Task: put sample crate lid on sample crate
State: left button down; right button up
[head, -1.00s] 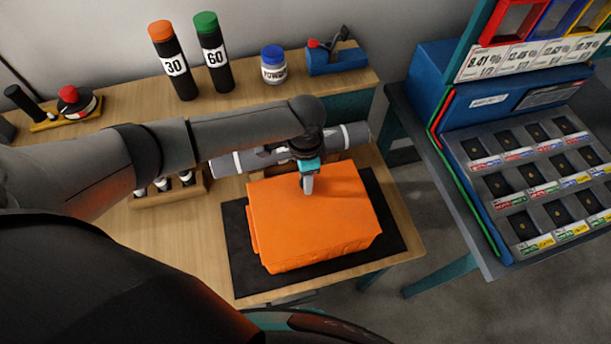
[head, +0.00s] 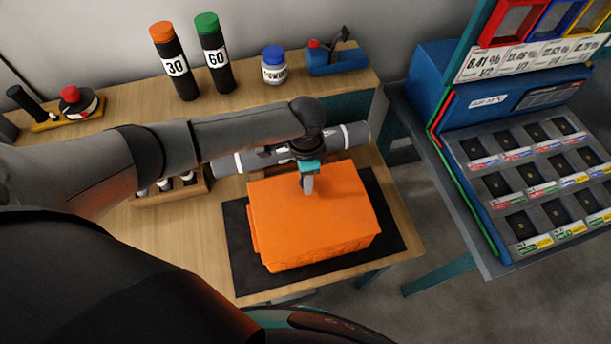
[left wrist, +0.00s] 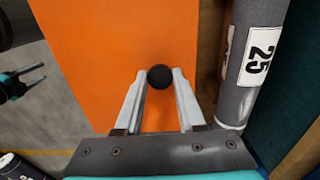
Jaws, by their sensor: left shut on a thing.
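The orange sample crate (head: 318,252) stands on a black mat (head: 238,262) on the wooden bench. The flat orange lid (head: 335,205) lies over the top of the crate, lined up with its sides; I cannot tell whether a thin gap is left between them. My left gripper (head: 307,187) is above the lid near its back edge. The left wrist view shows its two fingers (left wrist: 160,84) shut on the lid's round black knob (left wrist: 160,76). The lid (left wrist: 100,55) fills much of that view. My right gripper is not seen in the head view.
Grey rolls (head: 355,134) lie close behind the crate; one marked 25 (left wrist: 255,65) shows beside the lid. Two dark cylinders, 30 (head: 175,66) and 60 (head: 215,57), and a blue-capped jar (head: 273,67) stand at the back. A blue-sided rack (head: 445,90) stands right, across a gap.

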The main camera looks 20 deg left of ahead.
pick_arm(q)
jog(key=shift+f, duration=0.45)
dwell(0.5)
jog(key=shift+c, duration=2.2)
grip_release()
jog(key=shift+r, duration=0.1)
notch_tip(320, 180, up, 15)
jog(key=shift+p, duration=0.4)
